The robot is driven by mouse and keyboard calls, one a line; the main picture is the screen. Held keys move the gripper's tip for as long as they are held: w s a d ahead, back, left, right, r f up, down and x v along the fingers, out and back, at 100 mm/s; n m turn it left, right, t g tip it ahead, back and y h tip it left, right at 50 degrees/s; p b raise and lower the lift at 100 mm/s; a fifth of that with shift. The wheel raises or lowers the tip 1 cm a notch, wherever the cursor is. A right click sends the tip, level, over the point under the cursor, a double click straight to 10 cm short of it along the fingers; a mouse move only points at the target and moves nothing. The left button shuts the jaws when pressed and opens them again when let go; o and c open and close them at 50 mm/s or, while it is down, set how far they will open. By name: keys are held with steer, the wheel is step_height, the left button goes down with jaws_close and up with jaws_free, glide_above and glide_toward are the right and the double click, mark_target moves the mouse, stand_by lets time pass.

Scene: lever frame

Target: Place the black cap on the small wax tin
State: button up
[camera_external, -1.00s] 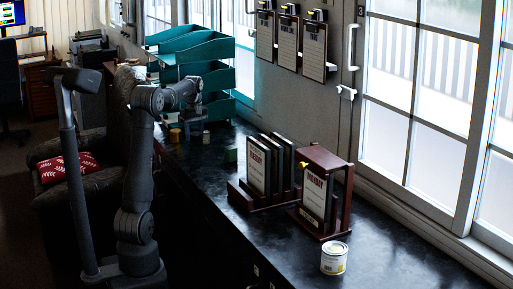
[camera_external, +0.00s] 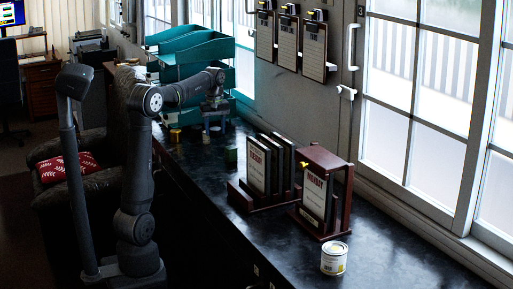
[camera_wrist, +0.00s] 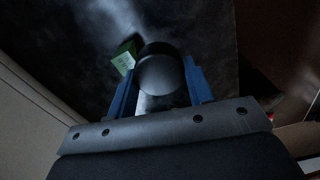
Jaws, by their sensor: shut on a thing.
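The black cap (camera_wrist: 160,75) sits between the two blue fingers of my gripper (camera_wrist: 160,92) in the wrist view, and the gripper is shut on it. In the external view my gripper (camera_external: 214,123) points down above the far part of the dark counter; the cap is too small and dark to make out there. A small tin (camera_external: 206,138) stands below and close to the gripper, partly hard to see. A yellowish tin (camera_external: 175,135) stands to its left. I cannot tell for certain which one is the wax tin.
A green box (camera_external: 231,155) stands just right of the gripper, also in the wrist view (camera_wrist: 124,57). Teal trays (camera_external: 195,48) rise behind.

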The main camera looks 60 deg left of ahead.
steer(key=s+d+r+m, duration=0.15)
steer(key=d+m, duration=0.25)
steer(key=d, duration=1.6)
steer(key=d+r+m, duration=0.2)
steer(key=d+m, duration=0.2)
steer(key=d, duration=1.7)
steer(key=s+d+r+m, duration=0.15)
steer(key=d+m, duration=0.25)
steer(key=d, duration=1.6)
steer(key=s+d+r+n, duration=0.1)
steer(key=s+d+n, duration=0.3)
steer(key=d+n, duration=0.5)
steer(key=s+d+n, duration=0.4)
steer(key=d+n, duration=0.1)
steer(key=d, duration=0.9)
glide_above(334, 246)
step_height(334, 246, down, 7)
steer(key=shift+s+d+r, duration=0.1)
steer(key=shift+f, duration=2.05)
